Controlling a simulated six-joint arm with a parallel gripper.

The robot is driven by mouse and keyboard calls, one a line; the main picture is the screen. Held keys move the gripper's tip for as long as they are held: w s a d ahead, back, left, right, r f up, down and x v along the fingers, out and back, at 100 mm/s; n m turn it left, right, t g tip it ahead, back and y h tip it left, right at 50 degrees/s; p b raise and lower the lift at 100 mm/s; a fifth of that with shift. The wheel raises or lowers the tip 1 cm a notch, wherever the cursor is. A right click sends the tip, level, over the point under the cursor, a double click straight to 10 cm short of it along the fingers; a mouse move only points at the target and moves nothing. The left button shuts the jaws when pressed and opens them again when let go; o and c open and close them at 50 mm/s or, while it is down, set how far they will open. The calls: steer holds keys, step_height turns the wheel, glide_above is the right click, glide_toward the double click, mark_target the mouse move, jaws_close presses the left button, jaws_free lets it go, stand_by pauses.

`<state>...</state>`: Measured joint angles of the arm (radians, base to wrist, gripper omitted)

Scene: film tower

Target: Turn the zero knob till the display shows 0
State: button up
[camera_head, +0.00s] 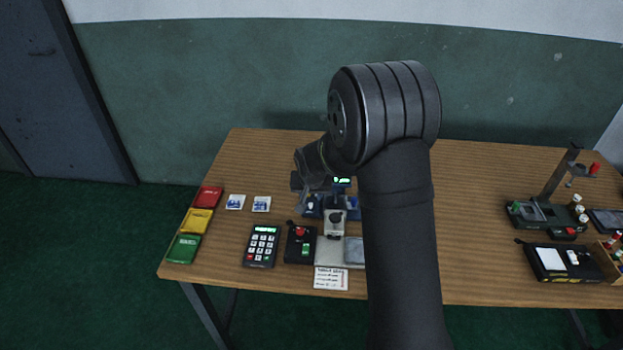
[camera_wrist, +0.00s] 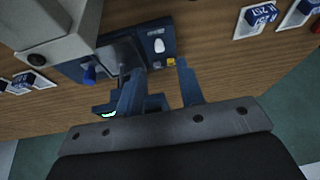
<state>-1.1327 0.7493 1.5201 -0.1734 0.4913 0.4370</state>
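The blue instrument base (camera_head: 353,213) stands near the table's middle, partly hidden by my arm. Its small display (camera_head: 342,181) glows green, but the digits are too small to read. In the wrist view the display (camera_wrist: 109,115) shows only as a green strip beside a finger. A white knob (camera_wrist: 159,45) and a yellow part (camera_wrist: 171,61) sit on the blue base; a blue knob (camera_wrist: 89,73) is to their left. I cannot tell which is the zero knob. My gripper (camera_wrist: 165,77) is open, its two fingers apart near the white knob, with nothing seen held between them.
A grey-white stand (camera_head: 335,222) rises close beside the instrument. A keypad (camera_head: 262,246), a black box with a red knob (camera_head: 300,243) and a printed card (camera_head: 331,278) lie in front. Red, yellow and green trays (camera_head: 197,222) line the left edge.

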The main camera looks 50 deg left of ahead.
mark_target(310, 204)
steer(key=v, duration=1.1)
steer(key=shift+r, duration=0.2)
steer(key=x, duration=1.7)
steer(key=shift+f, duration=0.25)
steer(key=shift+r, duration=0.1)
steer(key=shift+s+m, duration=0.1)
steer(key=shift+m, duration=0.4)
steer(key=shift+s+a+m+t+h, duration=0.1)
steer(key=shift+m+t+h, duration=0.3)
steer(key=shift+m, duration=0.8)
steer(key=shift+a+m+t+h, duration=0.1)
steer(key=shift+m+t+h, duration=0.3)
steer(key=shift+m, duration=0.8)
steer(key=shift+v, duration=2.3)
